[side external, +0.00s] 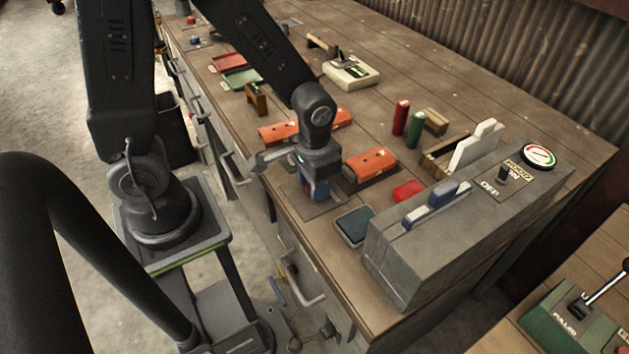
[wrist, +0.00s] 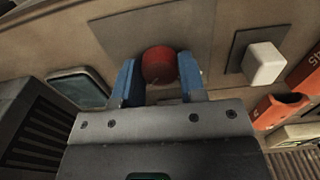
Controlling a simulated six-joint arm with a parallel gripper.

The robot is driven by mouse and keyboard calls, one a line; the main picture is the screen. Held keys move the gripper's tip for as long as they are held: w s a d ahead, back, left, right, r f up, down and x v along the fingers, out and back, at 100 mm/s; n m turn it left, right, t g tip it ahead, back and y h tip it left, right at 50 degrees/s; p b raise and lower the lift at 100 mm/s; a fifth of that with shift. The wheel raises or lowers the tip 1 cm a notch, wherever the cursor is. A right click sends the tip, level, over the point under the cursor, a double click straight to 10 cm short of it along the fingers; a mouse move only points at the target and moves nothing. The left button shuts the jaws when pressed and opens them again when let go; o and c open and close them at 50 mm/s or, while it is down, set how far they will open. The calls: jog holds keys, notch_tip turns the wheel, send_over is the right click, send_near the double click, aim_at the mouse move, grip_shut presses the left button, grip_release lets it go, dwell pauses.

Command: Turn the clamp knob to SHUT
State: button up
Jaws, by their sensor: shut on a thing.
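A round red knob (wrist: 158,65) sits on a dark flat plate (wrist: 125,30) in the wrist view. I take it as the clamp knob; no SHUT marking can be read near it. My gripper (wrist: 158,82) has its two blue fingers on either side of the knob and is shut on it. In the side view my gripper (side external: 318,190) points down at the plate (side external: 297,194) near the front edge of the bench, and the knob is hidden behind the fingers. How far the knob is turned cannot be told.
Orange blocks (side external: 371,163) lie close behind and beside my gripper. A dark teal pad (side external: 355,226) and a red piece (side external: 408,190) are to its right. A white cube (wrist: 264,63) shows in the wrist view.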

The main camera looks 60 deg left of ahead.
jog(key=o, duration=0.9)
notch_tip(320, 180, up, 14)
jog(key=shift+f, duration=0.1)
dwell(0.3)
